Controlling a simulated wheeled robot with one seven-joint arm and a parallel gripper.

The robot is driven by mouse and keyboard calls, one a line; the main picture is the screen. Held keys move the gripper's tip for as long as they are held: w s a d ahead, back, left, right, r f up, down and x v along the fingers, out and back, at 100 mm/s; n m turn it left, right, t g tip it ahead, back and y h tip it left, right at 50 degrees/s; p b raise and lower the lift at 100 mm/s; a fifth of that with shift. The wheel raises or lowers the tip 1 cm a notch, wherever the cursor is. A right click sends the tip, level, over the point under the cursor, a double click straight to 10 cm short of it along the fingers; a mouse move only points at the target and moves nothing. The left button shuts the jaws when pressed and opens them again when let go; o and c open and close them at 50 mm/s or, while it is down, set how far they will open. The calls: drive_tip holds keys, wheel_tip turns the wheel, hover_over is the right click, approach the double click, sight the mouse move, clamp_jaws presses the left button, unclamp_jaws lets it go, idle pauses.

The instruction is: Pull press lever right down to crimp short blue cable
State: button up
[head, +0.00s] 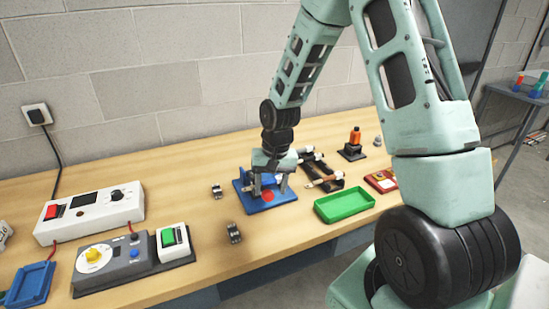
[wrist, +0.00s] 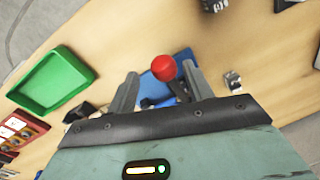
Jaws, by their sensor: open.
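The press has a blue base (head: 283,200) on the bench, with a red ball knob (head: 268,195) on its lever. In the wrist view the red knob (wrist: 164,68) lies between the two fingers of my gripper (wrist: 161,72), with a gap on both sides. In the head view my gripper (head: 270,185) is low over the press, fingers pointing down and apart. The dark lever arm shows partly below the knob in the wrist view. The press jaws and the short blue cable cannot be made out; my gripper covers much of the press.
A green tray (head: 344,204) stands right of the press, with dark holders (head: 322,176) behind it. A grey box with a yellow knob (head: 95,256) and a white box (head: 90,213) stand further left.

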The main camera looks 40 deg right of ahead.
wheel_tip(320, 180, up, 10)
drive_tip(key=shift+s+d, duration=0.3)
drive_tip(key=shift+d, duration=0.15)
drive_tip(key=shift+r, duration=0.1)
drive_tip(key=c, duration=0.7)
drive_tip(key=shift+r+n, duration=0.15)
drive_tip(key=shift+n, duration=0.45)
clamp_jaws()
drive_tip(key=f+n+p, duration=0.1)
drive_tip(key=f+n, duration=0.2)
drive_tip(key=n, duration=0.3)
drive_tip(key=f+n+p, duration=0.2)
drive_tip(key=f+n, duration=0.1)
drive_tip(key=n, duration=0.4)
drive_tip(key=f+n+p, duration=0.2)
drive_tip(key=f+n, duration=0.1)
drive_tip(key=n, duration=0.4)
drive_tip(key=shift+w+a+f+t, duration=0.35)
drive_tip(key=shift+a+t, duration=0.05)
